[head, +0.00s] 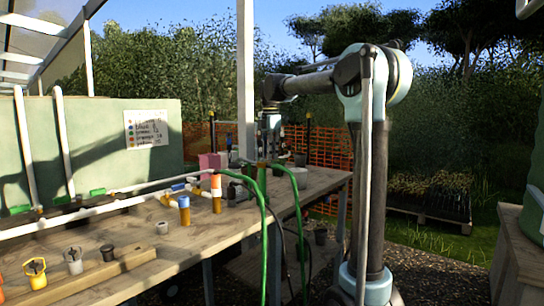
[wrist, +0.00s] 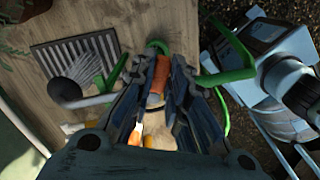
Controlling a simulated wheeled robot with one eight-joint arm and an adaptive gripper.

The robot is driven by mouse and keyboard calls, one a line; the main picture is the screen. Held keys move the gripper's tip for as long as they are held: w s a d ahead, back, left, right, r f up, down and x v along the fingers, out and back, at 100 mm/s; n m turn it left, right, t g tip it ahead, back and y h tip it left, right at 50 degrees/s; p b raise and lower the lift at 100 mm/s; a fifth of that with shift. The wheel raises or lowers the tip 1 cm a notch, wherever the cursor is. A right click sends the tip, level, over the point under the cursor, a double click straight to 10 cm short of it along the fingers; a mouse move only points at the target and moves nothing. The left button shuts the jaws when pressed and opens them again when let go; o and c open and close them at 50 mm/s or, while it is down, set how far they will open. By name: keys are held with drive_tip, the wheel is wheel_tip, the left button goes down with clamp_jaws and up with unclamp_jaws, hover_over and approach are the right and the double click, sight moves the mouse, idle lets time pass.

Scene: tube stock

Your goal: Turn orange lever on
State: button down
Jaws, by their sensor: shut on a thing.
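My gripper (wrist: 164,64) points down at the bench in the wrist view, its two dark fingers on either side of an orange piece, which I take to be the orange lever (wrist: 159,78). The fingers are shut on it and hide its sides and mount. In the head view my gripper (head: 268,146) hangs over the far part of the bench, among green hoses. Its fingertips and the lever there are too small and covered to make out. I cannot tell the lever's angle.
In the wrist view a dark grate (wrist: 72,58) and a grey round-headed piece (wrist: 65,91) lie left.

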drive_tip(key=shift+w+a+n, duration=0.25)
drive_tip(key=shift+n, duration=0.85)
drive_tip(key=shift+w+a+n, duration=0.2)
drive_tip(key=shift+w+n, duration=0.05)
drive_tip(key=shift+n, duration=0.85)
drive_tip(key=c, duration=1.6)
unclamp_jaws()
drive_tip(key=shift+o, duration=0.2)
wheel_tip(320, 180, up, 12)
